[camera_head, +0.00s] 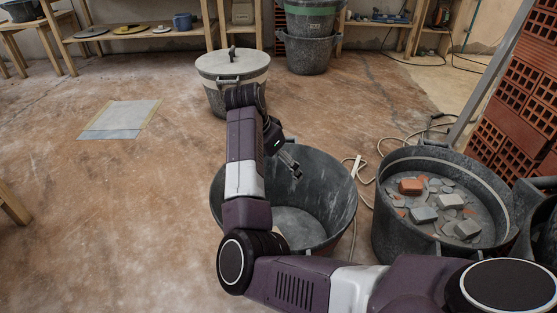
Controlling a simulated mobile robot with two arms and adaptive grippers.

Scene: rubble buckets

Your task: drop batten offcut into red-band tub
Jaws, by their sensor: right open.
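My right gripper (290,163) is open and hangs over the far inner side of a dark grey tub (338,210). Its jaws look empty. The tub's floor looks mostly bare. A small pale tan bit shows low inside it, beside my right forearm, mostly hidden; I cannot tell whether it is the batten offcut. No red band shows on this tub, whose near and left sides are partly behind my right arm. My left gripper is not in view.
A rubble tub (393,232) with brick and stone pieces stands at right, near stacked hollow bricks (515,100). A lidded tub (233,65) and stacked tubs (307,54) stand behind. A pale sheet (120,118) lies at left on otherwise open floor. A cable runs between the tubs.

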